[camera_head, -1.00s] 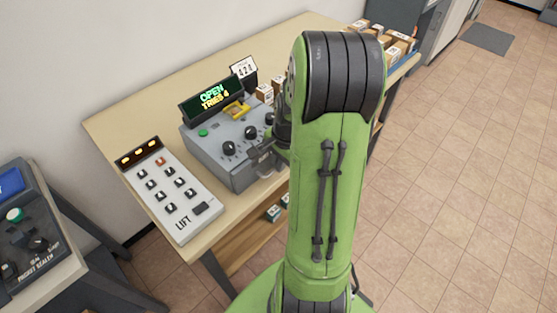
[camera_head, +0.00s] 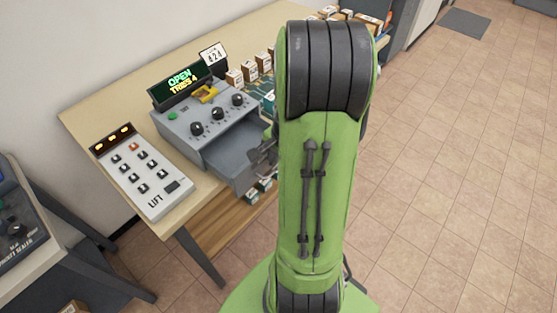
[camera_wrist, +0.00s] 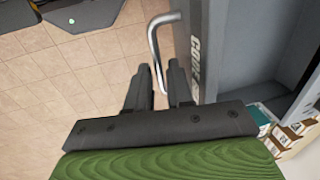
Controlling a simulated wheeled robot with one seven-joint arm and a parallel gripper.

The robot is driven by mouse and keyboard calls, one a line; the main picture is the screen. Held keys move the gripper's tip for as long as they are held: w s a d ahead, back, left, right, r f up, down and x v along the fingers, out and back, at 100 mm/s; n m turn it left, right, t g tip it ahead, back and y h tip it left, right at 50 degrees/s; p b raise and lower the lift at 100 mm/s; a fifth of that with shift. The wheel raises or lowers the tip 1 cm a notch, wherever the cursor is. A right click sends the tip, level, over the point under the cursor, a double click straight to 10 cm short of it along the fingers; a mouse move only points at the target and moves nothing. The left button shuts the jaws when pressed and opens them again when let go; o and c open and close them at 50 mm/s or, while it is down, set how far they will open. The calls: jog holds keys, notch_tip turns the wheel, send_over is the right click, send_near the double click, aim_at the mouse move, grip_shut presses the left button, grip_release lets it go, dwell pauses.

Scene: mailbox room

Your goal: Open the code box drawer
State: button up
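The grey code box (camera_head: 200,128) stands on the wooden table, with three black knobs and a screen (camera_head: 180,80) reading "OPEN" and "TRIES 4". Its drawer (camera_head: 232,172) is pulled well out, and part of its inside shows. In the wrist view the drawer front (camera_wrist: 195,45) carries "CODE" lettering and a bent metal handle (camera_wrist: 154,50). My gripper (camera_wrist: 158,66) is at the handle, its two fingers apart with the bar between them and visible gaps. In the head view my gripper (camera_head: 262,155) is at the drawer front, partly hidden by my arm.
A white LIFT panel (camera_head: 140,172) with several buttons lies left of the box. Small cartons (camera_head: 250,70) stand behind it, by a card reading 424 (camera_head: 213,55). A lower shelf (camera_head: 225,222) shows below. A dark console (camera_head: 20,225) is at far left. Tiled floor (camera_head: 460,180) at right is clear.

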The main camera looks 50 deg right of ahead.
notch_tip(320, 180, up, 16)
jog(key=s+p, duration=0.3)
jog(key=p, duration=0.2)
jog(key=shift+f, duration=0.25)
jog(key=s+a+r+n+t, duration=0.1)
jog(key=s+a+r+n, duration=0.1)
jog(key=a+n, duration=0.6)
jog(key=s+a+r+n+t, duration=0.2)
jog(key=a+r+n, duration=0.1)
jog(key=a+n, duration=0.6)
jog(key=a, duration=0.3)
jog(key=shift+s+a+r+n+t, duration=0.3)
jog(key=shift+s+a+r, duration=0.05)
jog(key=shift+s, duration=0.05)
